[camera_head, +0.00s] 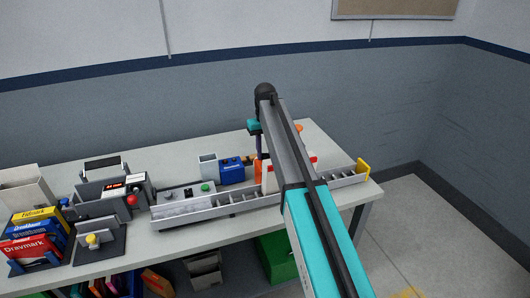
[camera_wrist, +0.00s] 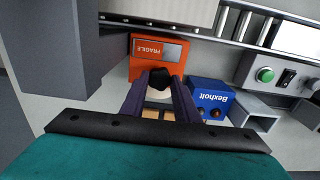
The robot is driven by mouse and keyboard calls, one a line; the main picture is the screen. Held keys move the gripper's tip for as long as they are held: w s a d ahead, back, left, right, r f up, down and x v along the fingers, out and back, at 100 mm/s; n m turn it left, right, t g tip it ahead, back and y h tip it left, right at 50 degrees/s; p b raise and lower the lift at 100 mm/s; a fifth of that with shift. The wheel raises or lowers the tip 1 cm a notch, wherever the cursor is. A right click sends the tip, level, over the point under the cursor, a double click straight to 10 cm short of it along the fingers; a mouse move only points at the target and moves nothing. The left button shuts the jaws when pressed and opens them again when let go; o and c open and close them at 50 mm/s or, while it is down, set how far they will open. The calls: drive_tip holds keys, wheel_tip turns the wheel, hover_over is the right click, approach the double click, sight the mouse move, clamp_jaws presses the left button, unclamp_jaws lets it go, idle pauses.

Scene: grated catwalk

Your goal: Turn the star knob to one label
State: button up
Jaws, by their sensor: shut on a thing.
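A small dark knob (camera_wrist: 160,79), which I take for the star knob, sits between the fingertips of my gripper (camera_wrist: 161,84) in the wrist view. The two purple fingers close in on it from both sides, and a pale part shows just below it. The fingers hide much of its outline, and I cannot read any labels around it. In the head view my gripper (camera_head: 259,147) is low over the bench behind the conveyor, partly covered by my arm; the knob is hidden there.
An orange FRAGILE box (camera_wrist: 158,50) and a blue Bexholt box (camera_wrist: 211,98) stand close by. A grey open box (camera_wrist: 254,111) and a green-button panel (camera_wrist: 265,75) are beside them. The roller conveyor (camera_head: 238,206) runs along the bench (camera_head: 235,238). Boxes and fixtures crowd the left end.

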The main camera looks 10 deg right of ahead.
sight(265, 155)
drive_tip(key=o, duration=1)
drive_tip(key=shift+o, duration=0.2)
drive_tip(key=shift+r, duration=0.1)
wheel_tip(265, 155, up, 14)
drive_tip(key=p, duration=0.6)
drive_tip(key=shift+p, duration=0.35)
drive_tip(key=shift+f, duration=0.2)
